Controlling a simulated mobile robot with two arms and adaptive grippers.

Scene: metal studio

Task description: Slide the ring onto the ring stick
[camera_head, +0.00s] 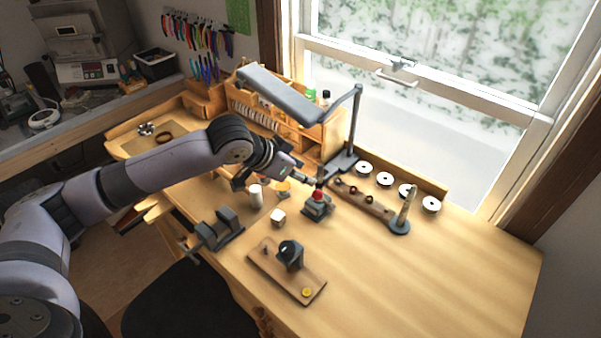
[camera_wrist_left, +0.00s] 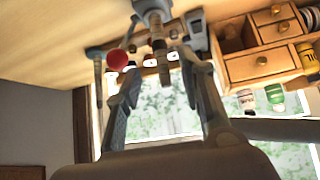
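The ring stick (camera_head: 406,208) is a tapered pale stick upright on a round grey base, at the right of the bench items. In the left wrist view, which is upside down, it appears to be the stick at left (camera_wrist_left: 97,76). Small rings (camera_head: 368,197) appear to sit on a long wooden bar left of the ring stick; they are too small to tell apart. My left gripper (camera_head: 312,181) is left of the bar, above a grey fixture with a red knob (camera_head: 319,195). Its fingers are apart in the wrist view (camera_wrist_left: 160,60), with a brown upright stem seen between them. My right gripper is out of view.
A desk lamp (camera_head: 357,110) stands behind the gripper, by wooden drawers (camera_head: 262,103). Several white discs (camera_head: 431,204) line the back edge. A wooden board with a dark clamp (camera_head: 290,254) and a grey vise (camera_head: 218,229) lie in front. The bench's right side is clear.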

